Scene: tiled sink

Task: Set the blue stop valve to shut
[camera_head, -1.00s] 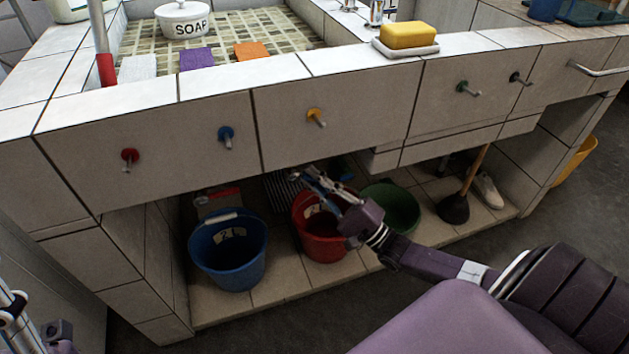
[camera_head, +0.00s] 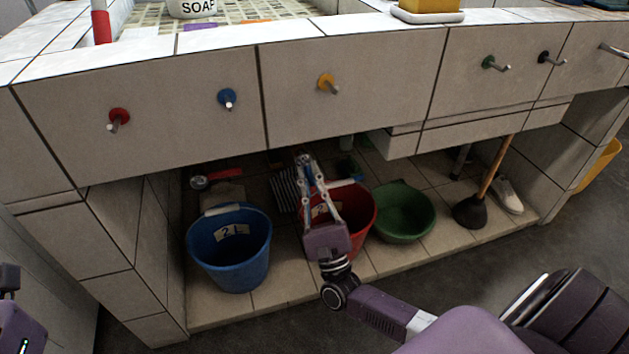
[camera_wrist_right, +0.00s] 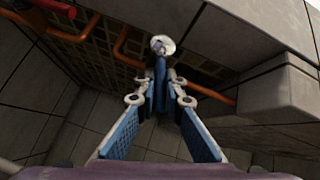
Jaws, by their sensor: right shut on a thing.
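In the right wrist view, a narrow blue lever (camera_wrist_right: 160,73) sits below a pale round fitting (camera_wrist_right: 162,45) by an orange pipe under the sink. I take it for the blue stop valve. My right gripper (camera_wrist_right: 161,90) is shut on this lever, its blue-padded fingers on both sides. In the head view my right gripper (camera_head: 304,162) reaches under the sink front, above the red bucket (camera_head: 358,212). The lever's exact angle is hard to tell, and the counter front hides the valve there. Of my left arm only purple parts show at the left edge; its gripper is not visible.
Orange pipes (camera_wrist_right: 122,48) run under the sink beside a concrete block (camera_wrist_right: 278,92). A blue bucket (camera_head: 230,255) and a green basin (camera_head: 405,213) stand on the low shelf. A blue knob (camera_head: 227,98) and a red knob (camera_head: 117,120) stick out of the tiled front.

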